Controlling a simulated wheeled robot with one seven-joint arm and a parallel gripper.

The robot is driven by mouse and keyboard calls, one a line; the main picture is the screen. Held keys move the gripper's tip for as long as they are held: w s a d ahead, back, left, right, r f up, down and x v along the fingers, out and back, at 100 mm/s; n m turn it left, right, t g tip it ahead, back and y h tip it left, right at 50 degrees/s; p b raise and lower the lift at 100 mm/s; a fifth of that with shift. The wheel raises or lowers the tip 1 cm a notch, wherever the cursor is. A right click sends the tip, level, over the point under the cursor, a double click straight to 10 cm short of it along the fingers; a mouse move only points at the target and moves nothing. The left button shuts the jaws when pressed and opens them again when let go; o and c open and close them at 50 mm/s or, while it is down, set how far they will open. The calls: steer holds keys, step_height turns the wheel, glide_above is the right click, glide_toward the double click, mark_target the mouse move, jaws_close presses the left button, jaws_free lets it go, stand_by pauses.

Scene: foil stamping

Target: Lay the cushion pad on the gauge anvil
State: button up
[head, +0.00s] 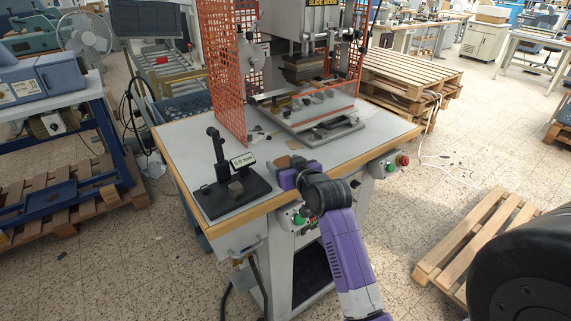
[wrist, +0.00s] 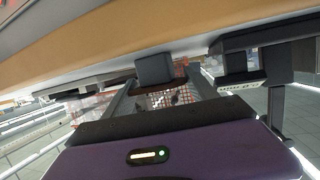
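The gauge (head: 212,190) is a black base with an upright post and a "0.0 mm" display, at the table's front left corner. Its anvil (head: 237,187) is a small grey block with nothing seen on top. A small brown-topped block (head: 283,161), probably the cushion pad, sits on the table right of the gauge. In the wrist view, which looks upside down, it is a dark block (wrist: 154,69) near the fingertips. My gripper (head: 292,167) is at this block, fingers apart (wrist: 160,80). Contact cannot be told. The gauge (wrist: 277,105) shows at the right there.
The stamping press (head: 305,68) stands at the back of the table, with an orange mesh guard (head: 229,75) on its left. Buttons (head: 403,160) are on the table's front side. Bare grey tabletop (head: 180,142) lies left of the guard. Pallets (head: 470,235) lie on the floor right.

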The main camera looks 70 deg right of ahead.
steer(key=c, duration=0.6)
steer(key=shift+o, duration=0.2)
steer(key=shift+r, duration=0.1)
